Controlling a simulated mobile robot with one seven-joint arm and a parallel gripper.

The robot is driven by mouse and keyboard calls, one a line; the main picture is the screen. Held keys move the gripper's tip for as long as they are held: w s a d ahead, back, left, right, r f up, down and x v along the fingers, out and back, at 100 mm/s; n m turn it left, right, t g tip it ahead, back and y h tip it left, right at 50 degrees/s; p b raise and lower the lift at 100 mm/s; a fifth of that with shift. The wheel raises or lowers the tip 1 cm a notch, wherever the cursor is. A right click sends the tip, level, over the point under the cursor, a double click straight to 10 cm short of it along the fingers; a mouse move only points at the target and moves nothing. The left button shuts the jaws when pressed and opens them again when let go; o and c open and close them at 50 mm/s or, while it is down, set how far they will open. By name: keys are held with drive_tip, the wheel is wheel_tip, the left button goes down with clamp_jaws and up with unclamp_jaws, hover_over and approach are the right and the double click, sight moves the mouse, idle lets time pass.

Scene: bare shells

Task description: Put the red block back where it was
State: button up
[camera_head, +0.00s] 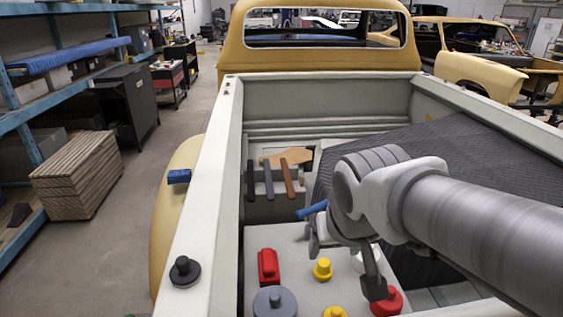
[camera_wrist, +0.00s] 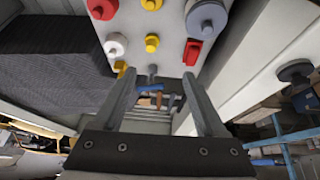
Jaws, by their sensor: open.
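The red block (camera_head: 268,266) stands on the pale grey panel (camera_head: 296,246) in the truck bed, near the panel's left side. It also shows in the wrist view (camera_wrist: 192,52), beyond the tip of the right finger. My gripper (camera_head: 345,275) is above the panel, to the right of the red block and apart from it. In the wrist view its two fingers (camera_wrist: 159,75) are spread wide with nothing held between them. The arm covers part of the panel's right side in the head view.
Near the block are a yellow knob (camera_head: 322,269), a grey round knob (camera_head: 274,303), a red round knob (camera_head: 387,300) and a white knob (camera_wrist: 115,45). A blue bar (camera_head: 312,209) is beside my gripper. Dark and brown handles (camera_head: 269,180) stand behind. The bed wall (camera_head: 215,180) borders the left.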

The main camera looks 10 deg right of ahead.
drive_tip(key=s+r, duration=0.1)
drive_tip(key=s, duration=0.6)
drive_tip(key=shift+d+r+y, duration=0.3)
drive_tip(key=shift+d, duration=0.15)
